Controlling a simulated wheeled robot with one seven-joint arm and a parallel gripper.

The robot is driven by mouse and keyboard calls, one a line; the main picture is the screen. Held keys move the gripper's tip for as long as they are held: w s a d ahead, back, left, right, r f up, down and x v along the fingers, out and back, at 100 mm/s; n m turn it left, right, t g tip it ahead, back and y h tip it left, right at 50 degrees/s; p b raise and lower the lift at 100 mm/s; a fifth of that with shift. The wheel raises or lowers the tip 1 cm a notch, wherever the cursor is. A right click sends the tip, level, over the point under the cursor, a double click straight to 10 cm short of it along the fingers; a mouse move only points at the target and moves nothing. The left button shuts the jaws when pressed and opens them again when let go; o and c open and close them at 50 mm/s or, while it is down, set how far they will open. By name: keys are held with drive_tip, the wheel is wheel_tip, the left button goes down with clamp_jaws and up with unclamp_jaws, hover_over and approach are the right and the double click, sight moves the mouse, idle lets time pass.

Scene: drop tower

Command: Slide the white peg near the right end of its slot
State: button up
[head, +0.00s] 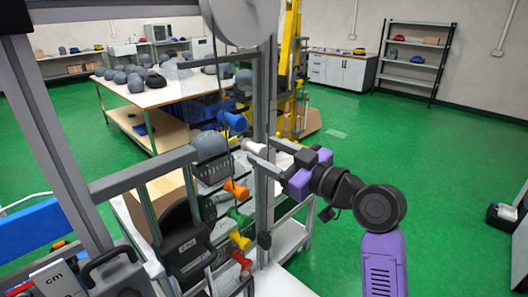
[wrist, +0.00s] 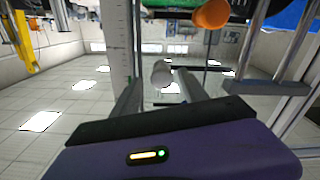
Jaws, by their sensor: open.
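The white peg (head: 254,147) sticks out from the drop tower in the head view, below the blue peg (head: 232,121) and above the orange peg (head: 236,189). My gripper (head: 262,151) is open at the peg, coming from the right. In the wrist view the white peg (wrist: 161,73) shows end-on between the two fingers of my gripper (wrist: 158,84), with gaps on both sides. I cannot tell how deep it sits between them. The peg's slot is not clearly seen, so its place along the slot is unclear.
Green (head: 233,213), yellow (head: 240,240) and red (head: 242,260) pegs stick out lower on the tower. The orange peg also shows in the wrist view (wrist: 212,14). A grey upright post (head: 265,200) stands close to my fingers.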

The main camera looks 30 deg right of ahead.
drive_tip(key=b+v, duration=0.1)
drive_tip(key=v, duration=0.5)
idle(0.4)
